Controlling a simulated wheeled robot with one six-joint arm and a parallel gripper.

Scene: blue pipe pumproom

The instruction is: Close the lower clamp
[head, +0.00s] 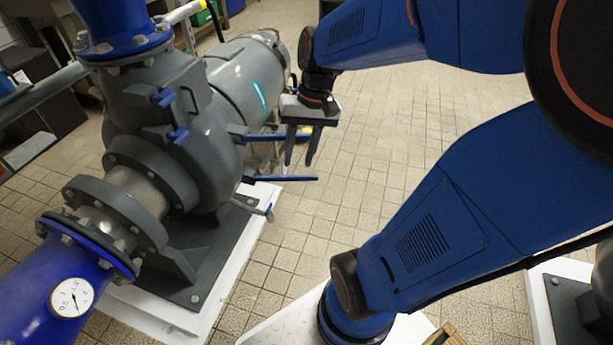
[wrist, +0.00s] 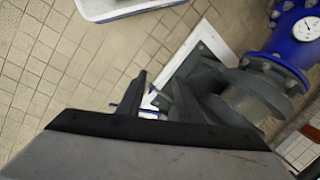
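Two long blue lever handles stick out to the right from the side of the grey pump in the head view. The upper lever (head: 264,137) ends close behind my gripper. The lower lever, seemingly the lower clamp's handle (head: 287,179), points out roughly level, just below the fingertips. My gripper (head: 299,163) points down with its two dark fingers apart and nothing between them. I see no clear contact with either lever. In the wrist view the fingers (wrist: 155,80) stand in front of the pump's base, with small blue bits beside them. The clamp bodies are too small to make out.
The grey pump (head: 190,140) fills the left, with a blue pipe and gauge (head: 72,297) at lower left. Two short blue handles (head: 171,117) sit on its casing. A short bar with a blue tip (head: 268,212) juts out below.

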